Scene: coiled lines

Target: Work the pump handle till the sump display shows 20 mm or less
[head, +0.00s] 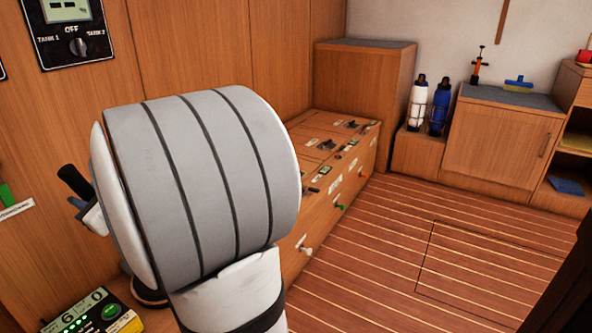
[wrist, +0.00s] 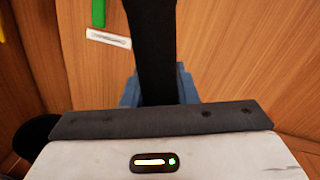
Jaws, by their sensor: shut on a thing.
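The pump handle (head: 74,181) is a black bar that sticks up to the left of my arm in the head view. In the wrist view the black handle (wrist: 153,45) runs up the middle between blue-grey fingers. My gripper (head: 84,206) is shut on the handle; it also shows in the wrist view (wrist: 157,90). My large grey arm link hides much of the gripper and the handle's base. The sump display (head: 84,308) at the bottom left shows the digits 6 and 0, with green lights beside them. It is cut by the frame's bottom edge.
A tank switch panel (head: 73,35) is on the wood wall at the upper left. A low bench (head: 339,152) with latches and knobs runs behind my arm. Two bottles (head: 428,103) stand beside a cabinet (head: 497,140). The striped floor (head: 400,245) is clear.

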